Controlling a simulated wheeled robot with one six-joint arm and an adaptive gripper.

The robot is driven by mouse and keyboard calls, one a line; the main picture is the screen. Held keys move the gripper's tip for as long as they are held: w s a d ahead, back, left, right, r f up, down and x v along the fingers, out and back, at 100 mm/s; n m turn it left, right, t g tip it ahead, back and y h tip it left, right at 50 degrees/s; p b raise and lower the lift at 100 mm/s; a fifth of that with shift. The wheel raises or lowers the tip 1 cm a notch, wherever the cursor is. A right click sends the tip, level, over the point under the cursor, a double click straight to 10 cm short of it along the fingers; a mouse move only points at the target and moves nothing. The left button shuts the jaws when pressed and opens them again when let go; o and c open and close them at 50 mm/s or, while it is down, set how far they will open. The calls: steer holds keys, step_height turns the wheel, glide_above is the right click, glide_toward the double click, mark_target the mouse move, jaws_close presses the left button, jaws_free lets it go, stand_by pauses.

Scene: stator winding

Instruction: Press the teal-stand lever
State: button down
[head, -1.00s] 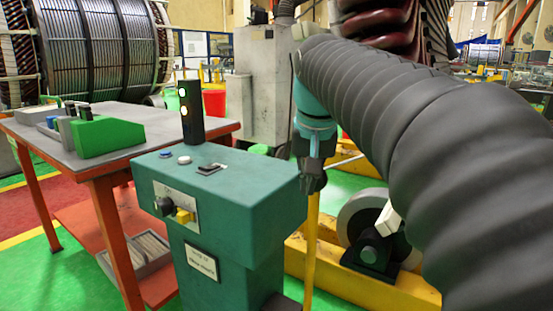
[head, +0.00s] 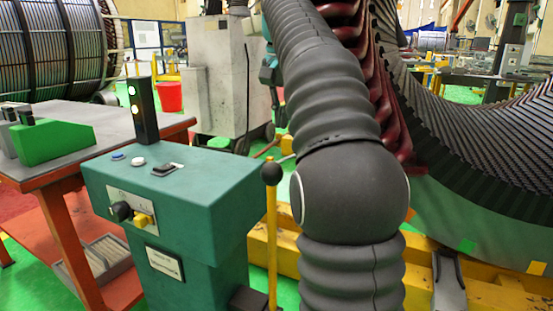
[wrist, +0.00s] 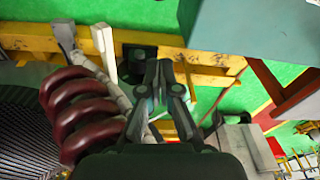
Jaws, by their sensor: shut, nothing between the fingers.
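The teal stand (head: 175,195) stands left of centre in the head view. Its lever (head: 271,225) is an upright yellow rod with a black ball knob, just right of the stand. My gripper (wrist: 159,78) shows in the wrist view with its fingers together and nothing between them. The teal stand's edge (wrist: 265,28) fills the top right of the wrist view, apart from the fingers. I cannot make out the lever there.
An orange-legged table (head: 80,150) with a green block (head: 50,142) stands left of the stand. A large stator (head: 490,160) with dark red coils is on the right, above yellow beams (head: 490,290). A grey cabinet (head: 222,70) and red bucket (head: 169,97) are behind.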

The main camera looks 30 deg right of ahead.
steer(key=shift+f, duration=0.15)
step_height(320, 180, down, 9)
steer(key=s+a+b, duration=0.1)
steer(key=a+b, duration=0.1)
steer(key=b, duration=0.1)
steer(key=shift+s, duration=0.35)
stand_by(0.4)
